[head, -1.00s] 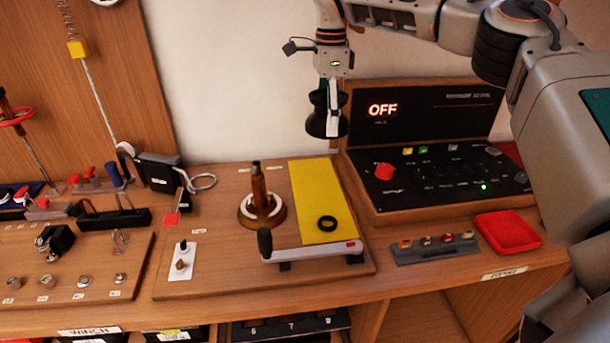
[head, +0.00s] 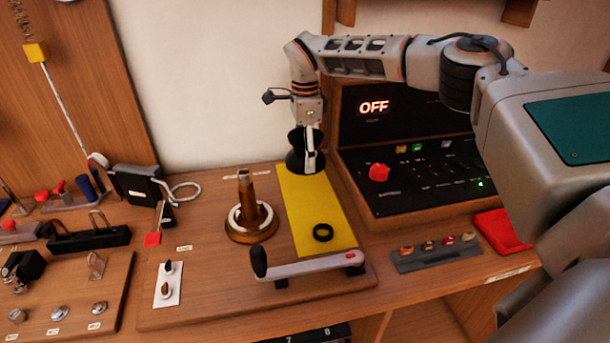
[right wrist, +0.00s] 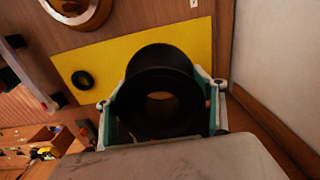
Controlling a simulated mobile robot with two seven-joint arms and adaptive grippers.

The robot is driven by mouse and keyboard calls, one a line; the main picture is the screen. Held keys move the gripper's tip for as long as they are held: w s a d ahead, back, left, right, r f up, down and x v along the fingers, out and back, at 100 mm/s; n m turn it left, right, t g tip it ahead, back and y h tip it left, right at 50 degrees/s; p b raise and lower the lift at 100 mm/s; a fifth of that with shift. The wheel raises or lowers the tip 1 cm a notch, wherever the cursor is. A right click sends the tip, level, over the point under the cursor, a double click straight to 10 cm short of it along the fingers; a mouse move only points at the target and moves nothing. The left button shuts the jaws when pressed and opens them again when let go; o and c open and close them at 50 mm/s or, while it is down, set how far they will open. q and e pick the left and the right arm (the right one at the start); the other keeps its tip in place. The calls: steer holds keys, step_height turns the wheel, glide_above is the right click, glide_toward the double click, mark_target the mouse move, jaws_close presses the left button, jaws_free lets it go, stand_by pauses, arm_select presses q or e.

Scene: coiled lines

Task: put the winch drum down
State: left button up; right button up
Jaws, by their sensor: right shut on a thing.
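The winch drum (head: 297,160) is a black flanged spool, upright in the head view at the far end of the yellow mat (head: 312,215). My right gripper (head: 310,160) is shut on it from above. In the right wrist view the drum (right wrist: 160,95) sits between the two fingers of my right gripper (right wrist: 163,108), over the yellow mat (right wrist: 195,45). I cannot tell whether its base touches the mat. My left gripper is not in view.
A black ring (head: 323,232) lies on the mat's near part. A crank handle (head: 310,266) lies along the front. The console (head: 415,170) reading OFF stands to the right.

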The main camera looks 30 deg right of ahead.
mark_target(305, 184)
steer(key=shift+f, duration=3.45)
steer(key=o, duration=1.6)
steer(key=shift+f, duration=0.15)
step_height(305, 184, up, 12)
steer(key=shift+r, duration=0.15)
